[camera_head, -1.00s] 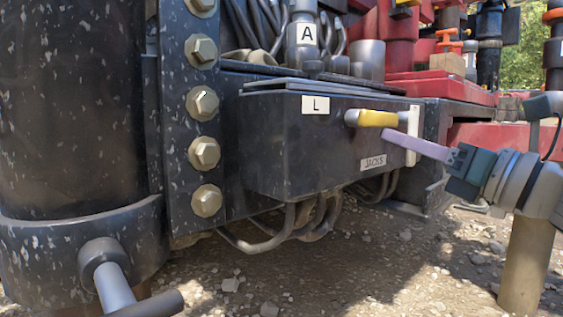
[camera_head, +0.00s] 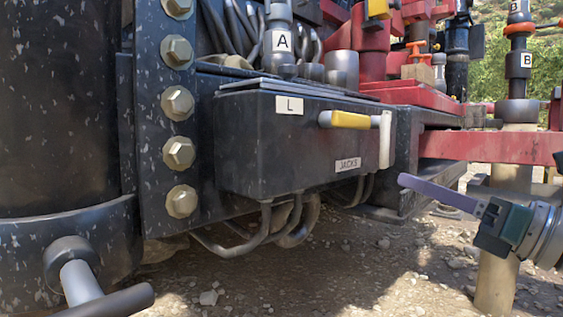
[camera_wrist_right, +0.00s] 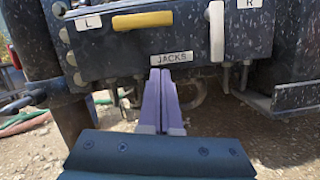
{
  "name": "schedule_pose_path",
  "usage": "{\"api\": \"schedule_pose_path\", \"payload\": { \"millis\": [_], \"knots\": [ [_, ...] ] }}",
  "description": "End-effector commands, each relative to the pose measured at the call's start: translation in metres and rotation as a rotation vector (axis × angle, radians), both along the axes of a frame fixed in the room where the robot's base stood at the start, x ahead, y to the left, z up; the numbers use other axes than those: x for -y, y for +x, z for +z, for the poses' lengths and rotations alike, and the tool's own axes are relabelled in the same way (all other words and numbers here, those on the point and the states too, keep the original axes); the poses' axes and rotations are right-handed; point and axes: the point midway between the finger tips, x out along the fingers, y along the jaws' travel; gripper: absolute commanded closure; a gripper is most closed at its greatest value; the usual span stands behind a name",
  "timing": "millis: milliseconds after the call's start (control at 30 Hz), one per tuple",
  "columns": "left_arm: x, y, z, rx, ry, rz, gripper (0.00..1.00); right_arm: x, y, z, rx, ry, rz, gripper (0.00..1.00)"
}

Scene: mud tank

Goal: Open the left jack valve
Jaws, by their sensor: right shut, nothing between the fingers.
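The left jack valve has a yellow handle (camera_head: 350,120) lying roughly level along the front of a black box (camera_head: 265,150) marked JACKS, beside the L label (camera_head: 289,105). It also shows in the right wrist view as a yellow bar (camera_wrist_right: 142,20) at the top. A white handle (camera_head: 386,140) hangs upright just right of it, and shows in the wrist view (camera_wrist_right: 216,30) too. My right gripper (camera_head: 402,180) has shut purple fingers, empty, below and right of both handles and apart from them. In the wrist view its fingertips (camera_wrist_right: 160,72) are below the JACKS label. My left gripper is not in view.
A bolted black plate (camera_head: 170,140) and a large dark cylinder (camera_head: 60,100) stand at left. Hoses (camera_head: 260,225) hang under the box. A red beam (camera_head: 490,147) crosses at right. Gravel ground (camera_head: 360,265) is open below the box.

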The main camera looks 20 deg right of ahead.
Motion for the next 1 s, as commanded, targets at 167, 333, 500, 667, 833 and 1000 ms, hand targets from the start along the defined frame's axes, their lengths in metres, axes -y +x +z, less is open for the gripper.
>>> {"api": "schedule_pose_path", "payload": {
  "millis": [167, 333, 500, 667, 833, 1000],
  "knots": [
    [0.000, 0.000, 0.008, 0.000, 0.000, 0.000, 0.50, 0.008, -0.020, -0.005, -0.001, 0.001, -0.002, 1.00],
    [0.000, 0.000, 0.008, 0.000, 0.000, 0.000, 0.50, 0.011, -0.026, -0.007, 0.000, -0.001, 0.000, 1.00],
    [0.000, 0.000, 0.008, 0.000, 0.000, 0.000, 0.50, 0.011, -0.026, -0.007, 0.001, -0.001, 0.000, 1.00],
    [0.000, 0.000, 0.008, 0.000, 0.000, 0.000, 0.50, 0.011, -0.026, -0.007, 0.001, -0.001, 0.000, 1.00],
    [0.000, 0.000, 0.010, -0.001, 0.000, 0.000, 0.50, 0.011, -0.026, -0.005, 0.000, 0.002, -0.001, 1.00],
    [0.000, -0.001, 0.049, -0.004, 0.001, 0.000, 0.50, 0.011, -0.023, 0.034, -0.027, 0.107, -0.036, 1.00]
  ]
}}
